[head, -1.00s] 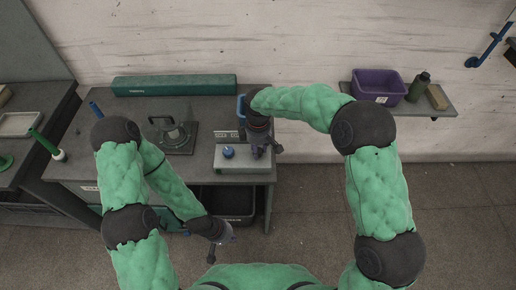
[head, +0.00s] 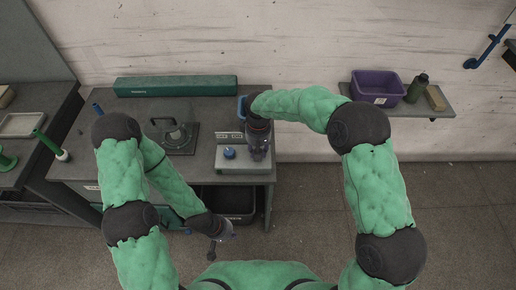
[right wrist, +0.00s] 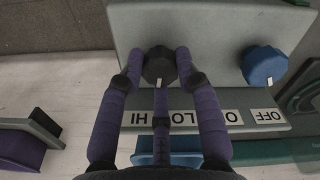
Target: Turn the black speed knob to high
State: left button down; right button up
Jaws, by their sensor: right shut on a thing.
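The black speed knob (right wrist: 159,67) sits on the grey control box (right wrist: 205,25), with a pale mark facing the labels HI and LO. My right gripper (right wrist: 167,60) is shut on the knob, with its purple fingers on either side of it. In the head view my right gripper (head: 258,152) is over the right part of the control box (head: 240,165) and hides the black knob. My left gripper (head: 216,238) hangs in front of the table, away from the box; its finger opening is too small to judge.
A blue knob (right wrist: 264,65) sits beside the black one, near the OFF label; it also shows in the head view (head: 229,153). A dark plate with a handle (head: 178,138) and a long green box (head: 175,86) are on the table. A purple bin (head: 378,87) stands on the right shelf.

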jog(key=m, duration=0.5)
jog(key=shift+s+f, duration=0.25)
jog(key=shift+m, duration=0.3)
jog(key=o, duration=1.2)
jog(key=shift+c, duration=0.2)
jog(key=shift+r, duration=0.1)
jog(key=shift+w+r, duration=0.15)
jog(key=shift+r, duration=0.35)
notch_tip(320, 180, up, 11)
jog(key=shift+f, duration=0.1)
